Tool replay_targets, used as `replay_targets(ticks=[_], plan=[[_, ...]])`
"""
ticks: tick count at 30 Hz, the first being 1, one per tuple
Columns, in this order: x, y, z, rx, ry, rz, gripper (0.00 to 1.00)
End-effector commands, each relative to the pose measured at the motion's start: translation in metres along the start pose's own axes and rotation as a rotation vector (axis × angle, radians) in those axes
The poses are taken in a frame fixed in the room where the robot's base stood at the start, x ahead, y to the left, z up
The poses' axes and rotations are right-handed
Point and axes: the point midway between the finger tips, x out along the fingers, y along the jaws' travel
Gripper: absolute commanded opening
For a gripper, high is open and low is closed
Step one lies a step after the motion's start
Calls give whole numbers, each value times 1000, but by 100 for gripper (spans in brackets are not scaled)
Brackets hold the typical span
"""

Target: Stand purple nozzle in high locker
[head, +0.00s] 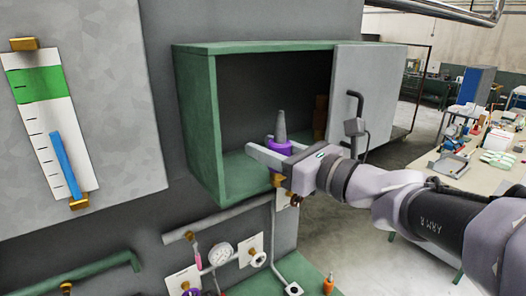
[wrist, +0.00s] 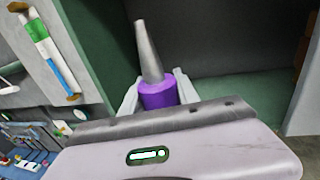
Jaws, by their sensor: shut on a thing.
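The purple nozzle (head: 278,146) has a purple base and a grey tapered tip pointing up. My gripper (head: 272,154) is shut on its purple base at the open front of the green locker (head: 197,120). In the wrist view the nozzle (wrist: 158,94) stands between the two fingers of my gripper (wrist: 158,92), tip up and leaning slightly left in the picture. The locker is mounted on the wall, with its grey door (head: 372,95) slid to the right side. I cannot tell whether the nozzle's base touches the locker floor.
A brown block-like thing (head: 320,115) is at the right inside the locker. The locker's left part looks empty. Below are a pipe (head: 215,219) and a round gauge (head: 221,253). A level gauge (head: 45,120) is on the left wall. A cluttered workbench (head: 480,160) stands at the right.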

Motion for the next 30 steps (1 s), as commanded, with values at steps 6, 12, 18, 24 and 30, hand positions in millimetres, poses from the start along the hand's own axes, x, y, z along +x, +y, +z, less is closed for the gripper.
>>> replay_targets(ticks=[6,12,18,24,30], plan=[[30,-5,-1,2,0,2,0],[58,-11,-1,1,0,2,0],[85,-16,-1,2,0,1,0],[108,-21,0,0,0,0,0],[109,-21,-10,0,-1,-1,0]])
